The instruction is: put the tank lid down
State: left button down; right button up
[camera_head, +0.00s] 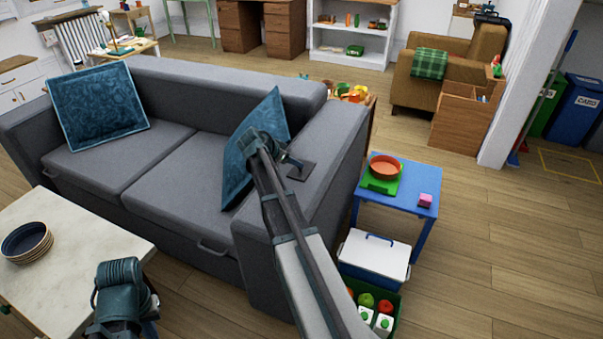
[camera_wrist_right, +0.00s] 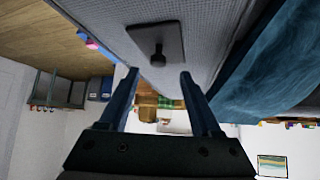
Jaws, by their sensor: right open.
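The tank lid is a dark square plate with a knob. It lies flat on the grey sofa's right armrest in the head view (camera_head: 303,172), and shows upside down in the right wrist view (camera_wrist_right: 157,45) with its knob toward my fingers. My right gripper (camera_head: 291,162) is just beside and above the lid, partly covering it in the head view. In the right wrist view its two fingers (camera_wrist_right: 158,78) are apart, with nothing between them and the knob clear of both. My left gripper (camera_head: 150,305) is over the pale table's edge, its fingers mostly hidden.
The grey sofa (camera_head: 165,180) has a blue cushion (camera_head: 262,125) close to my right gripper. A blue side table (camera_head: 405,200) holds a green scale with an orange bowl and a pink block. A white-lidded cooler (camera_head: 375,255) stands below. Stacked bowls (camera_head: 27,243) sit on the pale table.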

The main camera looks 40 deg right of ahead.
jog(key=b+x, duration=0.3)
jog(key=x, duration=0.2)
jog(key=shift+s+a+f+b, duration=0.15)
jog(key=shift+b, duration=0.2)
grip_shut()
